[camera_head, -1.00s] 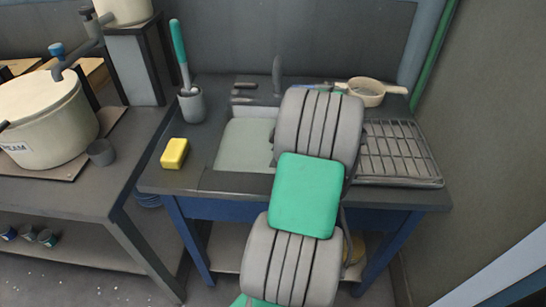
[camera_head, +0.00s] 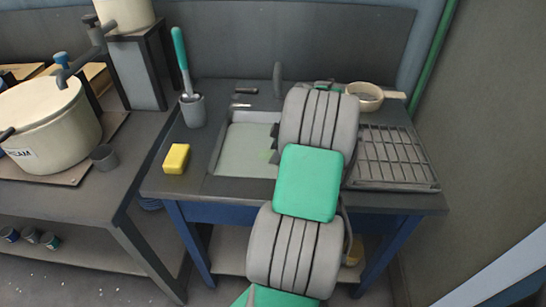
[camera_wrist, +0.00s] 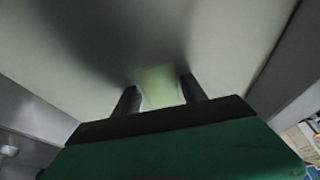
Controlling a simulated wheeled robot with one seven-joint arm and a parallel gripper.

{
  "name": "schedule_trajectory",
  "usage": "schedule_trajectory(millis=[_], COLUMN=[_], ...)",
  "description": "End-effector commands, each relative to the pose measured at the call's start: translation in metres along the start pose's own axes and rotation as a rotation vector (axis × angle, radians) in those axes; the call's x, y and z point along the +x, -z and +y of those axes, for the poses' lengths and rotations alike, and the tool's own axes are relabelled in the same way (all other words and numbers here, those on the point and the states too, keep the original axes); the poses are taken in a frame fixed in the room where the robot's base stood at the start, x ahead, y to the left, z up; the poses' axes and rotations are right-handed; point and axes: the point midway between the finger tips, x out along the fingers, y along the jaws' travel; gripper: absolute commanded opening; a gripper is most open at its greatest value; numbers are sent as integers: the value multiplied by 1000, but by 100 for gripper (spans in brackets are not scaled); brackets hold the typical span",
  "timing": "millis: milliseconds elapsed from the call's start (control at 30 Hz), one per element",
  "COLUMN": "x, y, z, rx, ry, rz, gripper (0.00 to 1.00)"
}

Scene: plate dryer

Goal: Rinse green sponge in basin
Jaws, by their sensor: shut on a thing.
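The basin (camera_head: 240,150) is a pale, rectangular sink set in the dark counter, left of my arm. In the wrist view, my gripper (camera_wrist: 160,92) is shut on the green sponge (camera_wrist: 158,86), which shows pale green between the two dark fingers. The pale basin interior (camera_wrist: 240,40) fills most of the view around it. In the head view my arm covers the right part of the basin. A faint green patch, likely the sponge, shows low in the basin beside my arm. I cannot tell how deep it sits.
A yellow sponge (camera_head: 176,158) lies left of the basin. Behind it stands a grey cup (camera_head: 193,111) with a teal-handled brush (camera_head: 181,58). A drying rack (camera_head: 393,158) is on the right, with a pale strainer (camera_head: 363,97) behind it. A large pot (camera_head: 45,130) stands far left.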

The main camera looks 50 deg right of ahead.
Motion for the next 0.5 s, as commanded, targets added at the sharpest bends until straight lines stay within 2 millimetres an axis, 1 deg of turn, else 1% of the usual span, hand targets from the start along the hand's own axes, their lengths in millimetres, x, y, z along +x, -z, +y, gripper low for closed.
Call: schedule_trajectory(millis=[33,500], x=[-10,-55], y=[4,23], z=[0,0], rx=[-1,0], ry=[-1,-1], rz=[0,0], gripper=[9,9])
